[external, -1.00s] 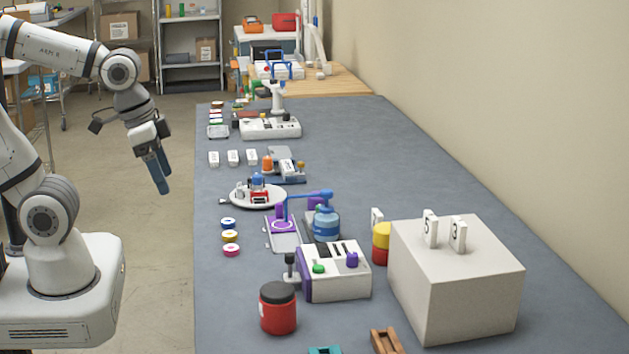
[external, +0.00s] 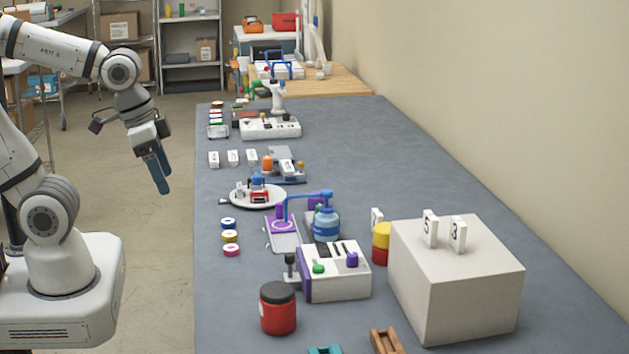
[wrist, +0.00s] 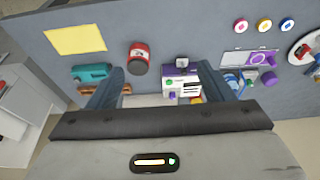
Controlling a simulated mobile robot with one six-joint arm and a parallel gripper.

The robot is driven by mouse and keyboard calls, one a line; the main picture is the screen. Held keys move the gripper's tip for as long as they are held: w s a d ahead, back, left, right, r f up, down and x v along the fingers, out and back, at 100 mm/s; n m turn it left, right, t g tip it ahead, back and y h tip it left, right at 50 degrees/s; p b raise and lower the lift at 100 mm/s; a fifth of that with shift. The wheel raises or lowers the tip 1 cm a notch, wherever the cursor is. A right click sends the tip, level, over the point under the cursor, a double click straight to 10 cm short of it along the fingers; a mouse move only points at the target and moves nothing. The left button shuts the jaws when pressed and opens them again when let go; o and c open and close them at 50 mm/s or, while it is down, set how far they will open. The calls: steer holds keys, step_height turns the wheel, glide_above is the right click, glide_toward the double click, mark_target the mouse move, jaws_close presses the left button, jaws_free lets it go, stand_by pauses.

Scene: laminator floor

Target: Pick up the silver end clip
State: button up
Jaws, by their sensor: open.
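I cannot make out the silver end clip for certain in either view; small parts on the bench are too small to tell apart. My gripper (external: 160,172) hangs over the floor, left of the bench's left edge, with its fingers pointing down. In the wrist view my gripper (wrist: 162,72) has its two blue-grey fingers spread apart, with nothing held between them. A white and purple machine (wrist: 182,86) shows between and beyond the fingers. It also stands on the near part of the bench in the external view (external: 335,280).
The grey bench (external: 400,170) carries a red jar (external: 278,312), a white box (external: 455,290) with numbered blocks, a round white plate (external: 270,203), several tape rolls (external: 230,236) and white blocks (external: 233,158). A yellow sheet (wrist: 75,40) shows in the wrist view. The bench's right side is mostly clear.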

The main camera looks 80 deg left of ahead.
steer(key=w+a+b, duration=0.1)
steer(key=w+a, duration=0.8)
steer(key=w, duration=0.3)
steer(key=t+b, duration=0.1)
steer(key=b, duration=0.1)
glide_above(239, 185)
steer(key=s, duration=0.4)
step_height(239, 185, down, 18)
steer(key=p+x, duration=0.3)
steer(key=x, duration=0.5)
steer(key=shift+w+d, duration=0.1)
steer(key=shift+w, duration=0.15)
steer(key=shift+c, duration=0.3)
steer(key=c, duration=1)
